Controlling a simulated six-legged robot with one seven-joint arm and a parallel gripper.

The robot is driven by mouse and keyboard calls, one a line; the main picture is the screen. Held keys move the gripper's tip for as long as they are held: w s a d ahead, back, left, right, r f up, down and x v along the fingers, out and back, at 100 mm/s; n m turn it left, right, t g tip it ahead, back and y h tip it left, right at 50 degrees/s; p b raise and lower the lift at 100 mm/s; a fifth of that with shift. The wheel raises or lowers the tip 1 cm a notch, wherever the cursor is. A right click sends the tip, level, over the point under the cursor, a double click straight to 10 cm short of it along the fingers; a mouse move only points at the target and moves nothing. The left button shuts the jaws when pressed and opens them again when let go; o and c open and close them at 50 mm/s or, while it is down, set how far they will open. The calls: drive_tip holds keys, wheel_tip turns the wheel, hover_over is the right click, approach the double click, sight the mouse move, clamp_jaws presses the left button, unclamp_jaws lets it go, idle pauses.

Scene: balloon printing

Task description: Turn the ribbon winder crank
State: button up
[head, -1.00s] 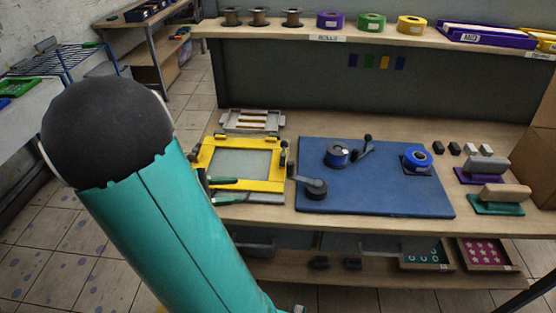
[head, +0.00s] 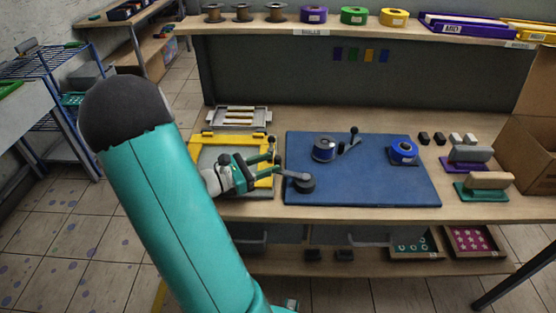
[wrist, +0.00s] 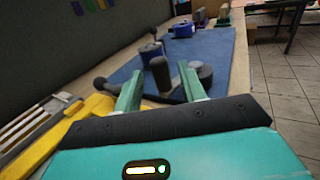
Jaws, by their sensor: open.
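The ribbon winder stands on a blue mat (head: 400,190). Its crank is a dark round hub (head: 300,184) with a short arm and an upright dark knob (wrist: 160,75) at the left end. My gripper (head: 275,164) is open at the mat's left edge, its green fingers pointing right toward the crank. In the wrist view my gripper (wrist: 158,82) has the knob showing between its two fingers, with a gap on each side. I cannot tell whether the fingertips reach past the knob. A dark spool with blue (head: 323,150) and a lever with an upright knob (head: 353,135) stand behind.
A yellow frame (head: 258,183) lies left of the mat, below my gripper. A blue ribbon roll (head: 403,152) sits at the mat's right. Stamps with purple and green bases (head: 484,187) stand farther right. A shelf with ribbon rolls (head: 353,15) runs behind. The mat's front is clear.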

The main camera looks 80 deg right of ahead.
sight(279, 157)
drive_tip(key=shift+x, duration=1.9)
clamp_jaws()
drive_tip(key=shift+d+m+g+y, duration=0.7)
drive_tip(key=shift+m+y, duration=0.1)
drive_tip(key=shift+y, duration=0.2)
unclamp_jaws()
drive_tip(key=shift+a, duration=0.1)
